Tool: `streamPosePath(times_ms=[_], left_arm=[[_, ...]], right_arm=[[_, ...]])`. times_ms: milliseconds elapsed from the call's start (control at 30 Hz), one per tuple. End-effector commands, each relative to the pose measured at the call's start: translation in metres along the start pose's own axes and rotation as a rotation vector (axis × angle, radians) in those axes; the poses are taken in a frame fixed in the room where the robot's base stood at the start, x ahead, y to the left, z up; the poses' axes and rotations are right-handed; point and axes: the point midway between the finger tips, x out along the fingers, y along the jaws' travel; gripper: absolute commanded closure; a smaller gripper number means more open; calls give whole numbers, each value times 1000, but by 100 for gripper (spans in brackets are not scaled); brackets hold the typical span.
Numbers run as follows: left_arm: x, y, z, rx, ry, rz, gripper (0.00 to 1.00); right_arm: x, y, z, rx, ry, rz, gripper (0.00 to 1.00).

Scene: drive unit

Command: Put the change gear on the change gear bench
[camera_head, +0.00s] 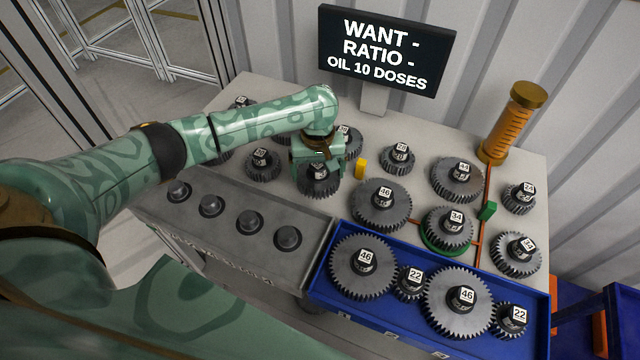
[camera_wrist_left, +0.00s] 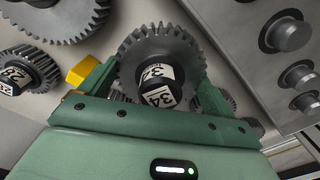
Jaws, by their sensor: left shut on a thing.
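My left gripper (camera_head: 319,172) is shut on a dark toothed change gear (camera_head: 318,185), held by its hub. In the left wrist view the gear (camera_wrist_left: 150,45) sits between the two green fingers, and its hub label seems to read 34. I cannot tell whether it touches the surface below. A grey bench (camera_head: 215,226) with several round pegs and raised lettering on its front lies just left of and in front of the gripper; the pegs (camera_wrist_left: 291,34) show bare at the right of the wrist view. My right gripper is not in view.
A blue tray (camera_head: 425,338) at front right holds gears marked 46 and 22. Several gears stand on the light table (camera_head: 525,168), some beside red-orange lines. A yellow block (camera_head: 360,168) is close to my gripper. A sign (camera_head: 386,50) and an orange cylinder (camera_head: 508,125) stand behind.

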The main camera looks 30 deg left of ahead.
Motion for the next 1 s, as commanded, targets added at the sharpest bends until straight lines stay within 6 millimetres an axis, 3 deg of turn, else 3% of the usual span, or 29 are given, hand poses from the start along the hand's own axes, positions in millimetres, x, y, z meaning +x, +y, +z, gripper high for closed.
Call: streamPosePath(times_ms=[267,467,833,867,900,1000], left_arm=[[18,5,-15,-1,2,3,58],[47,4,-15,0,2,1,58],[48,4,-15,1,3,2,58],[49,4,-14,1,2,1,6],[49,4,-15,1,2,1,0],[49,4,-15,1,2,0,0]], right_arm=[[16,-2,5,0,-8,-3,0],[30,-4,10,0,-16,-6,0],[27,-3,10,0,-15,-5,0],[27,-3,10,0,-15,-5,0],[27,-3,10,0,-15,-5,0],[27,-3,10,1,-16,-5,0]])
